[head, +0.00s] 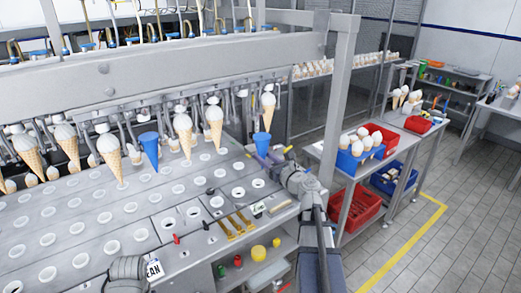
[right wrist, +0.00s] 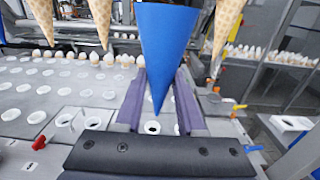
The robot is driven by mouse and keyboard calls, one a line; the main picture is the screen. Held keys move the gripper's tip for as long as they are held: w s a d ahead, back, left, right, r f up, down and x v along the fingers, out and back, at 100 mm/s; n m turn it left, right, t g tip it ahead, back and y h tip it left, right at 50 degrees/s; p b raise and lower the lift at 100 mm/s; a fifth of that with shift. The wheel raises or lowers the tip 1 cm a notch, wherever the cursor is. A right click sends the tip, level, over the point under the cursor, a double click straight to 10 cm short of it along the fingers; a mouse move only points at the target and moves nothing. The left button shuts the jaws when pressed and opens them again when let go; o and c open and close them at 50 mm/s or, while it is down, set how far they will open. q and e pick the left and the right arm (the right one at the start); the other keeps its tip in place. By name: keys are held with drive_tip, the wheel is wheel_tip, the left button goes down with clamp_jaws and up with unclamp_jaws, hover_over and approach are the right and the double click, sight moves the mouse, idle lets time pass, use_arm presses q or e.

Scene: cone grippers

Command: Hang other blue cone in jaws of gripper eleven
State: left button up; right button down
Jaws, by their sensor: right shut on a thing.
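A blue cone (head: 262,144) stands tip down between the fingers of my right gripper (head: 268,160), near the right end of the row of hanging cones. In the right wrist view the same blue cone (right wrist: 167,45) fills the middle, its tip low between the two purple finger pads (right wrist: 160,108). My right gripper is shut on it. Another blue cone (head: 149,149) hangs tip down in the row, further left. I cannot make out which hanging jaws are number eleven.
Wafer cones with white tops (head: 214,122) hang on both sides. Below is a grey plate with round white-rimmed holes (head: 112,246). A steel post (head: 340,100) stands right of my right gripper, with blue (head: 350,160) and red bins beyond.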

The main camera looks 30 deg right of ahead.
sight(267, 142)
use_arm(q)
drive_tip(key=o, duration=0.4)
wheel_tip(267, 142, up, 7)
drive_tip(key=p, duration=0.6)
drive_tip(key=shift+p, duration=0.35)
use_arm(e)
drive_tip(key=r, duration=0.2)
drive_tip(key=s+r, duration=0.1)
drive_tip(key=r, duration=0.1)
drive_tip(key=s+r, duration=0.1)
drive_tip(key=r, duration=0.2)
drive_tip(key=shift+s, duration=0.15)
use_arm(q)
drive_tip(key=shift+o, duration=0.2)
drive_tip(key=shift+f, duration=0.15)
use_arm(e)
drive_tip(key=shift+d+f, duration=0.1)
drive_tip(key=shift+f, duration=0.15)
drive_tip(key=shift+w+a, duration=0.15)
drive_tip(key=shift+w, duration=1.5)
drive_tip(key=shift+w+a, duration=0.1)
drive_tip(key=shift+w, duration=1.55)
drive_tip(key=shift+w, duration=0.2)
drive_tip(key=shift+w+a, duration=0.15)
drive_tip(key=shift+w, duration=1.4)
drive_tip(key=shift+w, duration=0.2)
drive_tip(key=shift+w+a, duration=0.15)
drive_tip(key=shift+w, duration=1.65)
